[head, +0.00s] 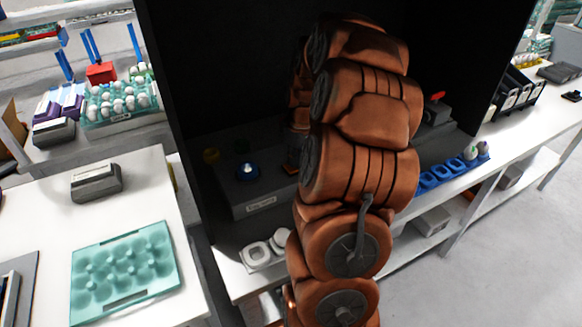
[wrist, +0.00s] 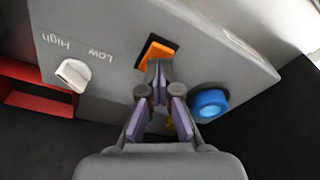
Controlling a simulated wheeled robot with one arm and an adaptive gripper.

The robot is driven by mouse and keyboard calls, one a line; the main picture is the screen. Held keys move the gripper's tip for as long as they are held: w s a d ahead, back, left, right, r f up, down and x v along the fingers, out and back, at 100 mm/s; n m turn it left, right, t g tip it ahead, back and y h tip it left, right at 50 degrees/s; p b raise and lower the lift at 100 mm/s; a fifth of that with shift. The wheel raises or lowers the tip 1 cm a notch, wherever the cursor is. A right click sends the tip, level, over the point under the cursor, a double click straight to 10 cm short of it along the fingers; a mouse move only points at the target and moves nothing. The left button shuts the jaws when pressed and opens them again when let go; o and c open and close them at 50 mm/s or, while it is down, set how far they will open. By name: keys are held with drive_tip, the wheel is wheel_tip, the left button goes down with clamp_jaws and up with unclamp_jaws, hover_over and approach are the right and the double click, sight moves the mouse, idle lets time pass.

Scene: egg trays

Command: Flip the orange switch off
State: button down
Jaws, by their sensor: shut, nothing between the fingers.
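In the wrist view the orange switch (wrist: 157,51) is set in a dark frame on a grey panel (wrist: 110,35). My gripper (wrist: 157,68) is shut and empty. Its fingertips are right at the near edge of the switch and cover part of it; I cannot tell whether they touch it. The switch's on or off position is not clear. In the head view my arm hides the switch, and the gripper's fingertips do not show clearly.
In the wrist view a white knob (wrist: 74,74) marked High and Low is left of the switch, and a blue button (wrist: 209,104) is to its right. A red frame (wrist: 35,88) lies at the left edge. In the head view, dark walls (head: 215,60) enclose my arm.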

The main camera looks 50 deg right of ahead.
sight(293, 170)
drive_tip(key=shift+f+b, duration=0.6)
drive_tip(key=shift+f, duration=0.45)
idle(0.6)
drive_tip(key=shift+r, duration=3.55)
